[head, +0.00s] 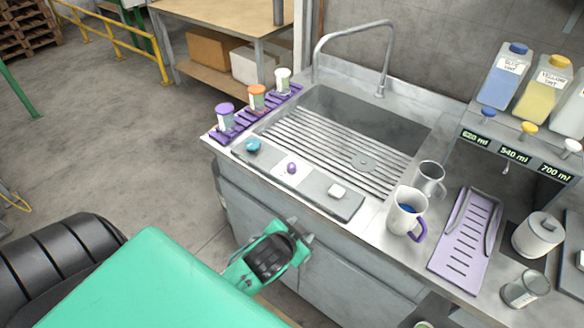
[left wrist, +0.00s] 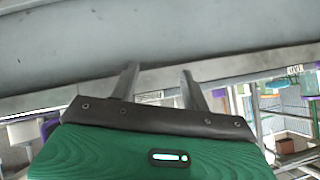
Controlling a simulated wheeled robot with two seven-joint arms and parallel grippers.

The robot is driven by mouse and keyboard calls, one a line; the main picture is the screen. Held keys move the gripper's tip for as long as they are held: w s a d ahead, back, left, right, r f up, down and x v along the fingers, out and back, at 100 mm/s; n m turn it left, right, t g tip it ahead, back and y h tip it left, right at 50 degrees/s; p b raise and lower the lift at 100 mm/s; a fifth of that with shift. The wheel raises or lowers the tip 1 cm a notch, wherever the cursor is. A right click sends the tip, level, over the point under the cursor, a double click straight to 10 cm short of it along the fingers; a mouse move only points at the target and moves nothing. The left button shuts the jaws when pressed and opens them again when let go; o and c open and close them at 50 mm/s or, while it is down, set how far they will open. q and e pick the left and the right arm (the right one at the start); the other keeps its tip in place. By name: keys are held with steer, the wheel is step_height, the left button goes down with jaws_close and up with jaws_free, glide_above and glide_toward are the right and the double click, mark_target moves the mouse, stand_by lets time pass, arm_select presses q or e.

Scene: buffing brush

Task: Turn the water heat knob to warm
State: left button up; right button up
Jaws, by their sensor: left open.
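The control panel (head: 319,193) lies along the front edge of the sink in the head view. Which one sets water heat I cannot read. My left gripper (head: 296,232) is in front of the counter, below and apart from the panel, open and empty. In the left wrist view its two fingers (left wrist: 158,85) stand apart with nothing between them. My right gripper is not in view.
The sink (head: 400,125) with its faucet (head: 388,50) is behind the panel. Purple, orange and white jars stand on a purple rack (head: 243,128) at left.

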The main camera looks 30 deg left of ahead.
arm_select(q)
steer(key=w+d+r+m+t+h, duration=0.25)
steer(key=w+r+t, duration=0.25)
steer(key=r, duration=0.5)
steer(key=w+d+r+m+t+h, duration=0.2)
steer(key=w+r+m+t, duration=0.3)
steer(key=r, duration=0.5)
steer(key=d+r+m+g+h, duration=0.2)
steer(key=d+r+m+h, duration=0.5)
steer(key=m+h, duration=0.35)
steer(key=m+g+y, duration=1.4)
steer(key=m+g, duration=0.1)
steer(key=g, duration=0.3)
glide_above(291, 165)
step_height(291, 165, down, 8)
steer(key=r, duration=0.1)
step_height(291, 165, down, 13)
steer(key=p, duration=0.3)
steer(key=shift+r+p, duration=0.15)
steer(key=shift+p, duration=0.2)
steer(key=shift+f+m, duration=0.3)
steer(key=shift+f, duration=0.5)
